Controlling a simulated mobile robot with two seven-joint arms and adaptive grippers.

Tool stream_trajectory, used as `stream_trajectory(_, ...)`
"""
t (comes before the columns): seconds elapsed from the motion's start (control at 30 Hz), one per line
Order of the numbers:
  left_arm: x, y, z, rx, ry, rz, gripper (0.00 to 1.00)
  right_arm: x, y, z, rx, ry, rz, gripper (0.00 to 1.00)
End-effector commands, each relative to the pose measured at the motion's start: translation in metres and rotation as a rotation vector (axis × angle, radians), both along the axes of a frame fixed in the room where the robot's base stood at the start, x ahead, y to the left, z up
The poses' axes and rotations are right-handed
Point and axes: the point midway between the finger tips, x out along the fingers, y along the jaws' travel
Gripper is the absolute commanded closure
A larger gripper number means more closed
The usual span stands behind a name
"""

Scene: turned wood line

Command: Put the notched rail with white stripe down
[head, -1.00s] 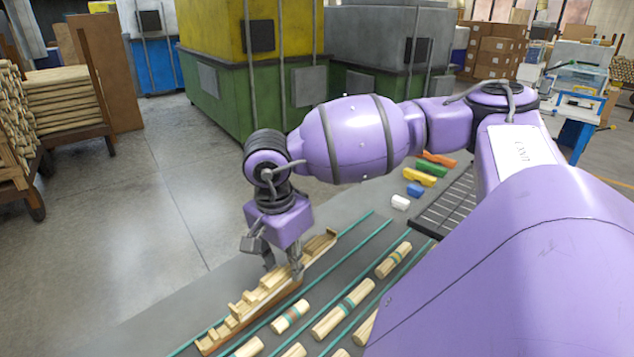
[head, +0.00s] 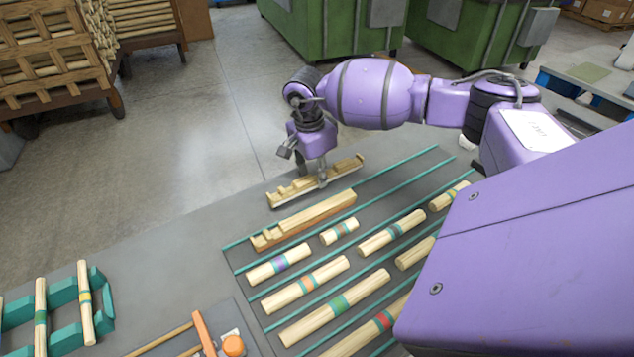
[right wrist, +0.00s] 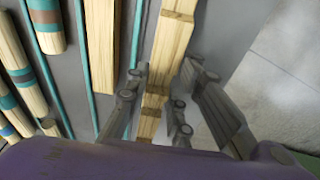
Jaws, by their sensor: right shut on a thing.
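My right gripper (head: 312,174) is shut on a notched wooden rail (head: 343,170), with stepped notches along its top. The rail is over the far edge strip of the grey table, behind the striped lanes. I cannot tell whether it touches the surface. In the right wrist view the fingers (right wrist: 157,104) stand on both sides of the rail (right wrist: 170,40), hiding part of it. No white stripe shows on it. My left gripper is not in view.
Several round spindles with coloured bands, such as a purple-banded one (head: 279,264), lie between teal strips. A teal rack (head: 62,300) holds spindles at the left. The table (head: 185,255) is bare between rack and lanes.

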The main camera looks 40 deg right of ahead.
Motion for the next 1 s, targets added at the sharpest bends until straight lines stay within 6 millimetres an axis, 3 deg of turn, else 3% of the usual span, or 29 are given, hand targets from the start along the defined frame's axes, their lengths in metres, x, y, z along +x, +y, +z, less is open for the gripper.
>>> stream_trajectory(0.23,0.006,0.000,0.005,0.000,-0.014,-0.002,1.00,0.003,0.000,-0.032,0.001,0.001,0.000,1.00)
stream_trajectory(0.63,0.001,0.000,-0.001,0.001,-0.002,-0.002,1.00,0.003,0.000,-0.039,0.000,0.001,0.001,1.00)
stream_trajectory(0.67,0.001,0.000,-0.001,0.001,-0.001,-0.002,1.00,0.002,0.000,-0.038,0.000,0.001,0.000,0.76)
stream_trajectory(0.7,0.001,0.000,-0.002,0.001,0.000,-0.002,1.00,0.003,0.000,-0.038,0.000,0.001,0.000,0.71)
stream_trajectory(1.0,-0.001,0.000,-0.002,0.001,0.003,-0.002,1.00,0.003,0.000,-0.036,0.000,0.001,0.000,0.71)
